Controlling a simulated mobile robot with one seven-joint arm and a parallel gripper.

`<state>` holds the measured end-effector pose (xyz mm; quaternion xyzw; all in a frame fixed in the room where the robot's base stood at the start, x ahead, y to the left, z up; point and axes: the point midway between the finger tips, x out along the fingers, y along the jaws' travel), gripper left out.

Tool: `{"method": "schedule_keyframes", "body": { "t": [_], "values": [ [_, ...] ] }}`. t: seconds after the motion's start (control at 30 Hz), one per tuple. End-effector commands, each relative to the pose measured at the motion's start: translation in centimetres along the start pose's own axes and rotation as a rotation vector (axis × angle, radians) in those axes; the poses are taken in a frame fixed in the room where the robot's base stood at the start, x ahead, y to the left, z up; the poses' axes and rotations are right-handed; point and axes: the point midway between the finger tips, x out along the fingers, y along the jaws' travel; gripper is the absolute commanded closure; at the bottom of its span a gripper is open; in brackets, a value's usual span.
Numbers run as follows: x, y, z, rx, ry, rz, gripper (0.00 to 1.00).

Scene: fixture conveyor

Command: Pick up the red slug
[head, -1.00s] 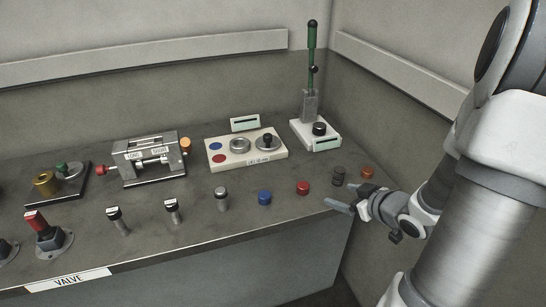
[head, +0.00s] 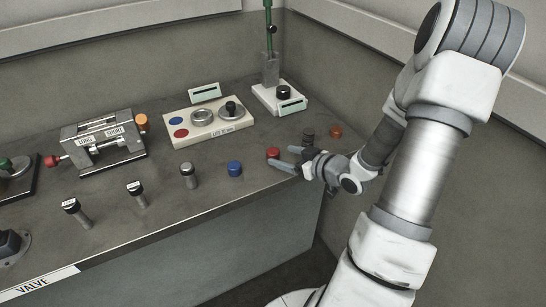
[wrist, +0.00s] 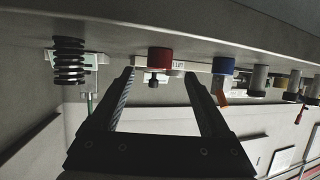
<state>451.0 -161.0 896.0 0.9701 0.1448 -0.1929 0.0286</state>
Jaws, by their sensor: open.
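The red slug (head: 273,153) is a short red cylinder standing on the bench near its front edge. In the wrist view, which shows the bench upside down, the red slug (wrist: 159,58) appears between the two fingertips, just beyond them. My gripper (head: 281,157) is open and empty, low over the bench just right of the slug, with its fingers pointing at it. The wrist view shows the open gripper (wrist: 160,74) with a finger to either side of the slug's line. I cannot tell whether a finger touches it.
A blue slug (head: 235,169) stands left of the red one. A dark spring (head: 308,136) and an orange-red cylinder (head: 336,131) stand behind my gripper. A white tray (head: 209,128) and a post with a green rod (head: 270,68) stand further back.

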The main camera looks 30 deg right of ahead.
Motion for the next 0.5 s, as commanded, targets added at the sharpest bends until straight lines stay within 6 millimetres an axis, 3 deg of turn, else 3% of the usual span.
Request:
{"method": "schedule_keyframes", "body": {
  "t": [0.17, 0.5],
  "values": [
    [1.2, 0.0, 0.0, 0.0, 0.0, -0.001, 0.19],
    [5.7, 0.0, 0.0, -0.001, 0.0, -0.002, 0.19]
  ]
}}
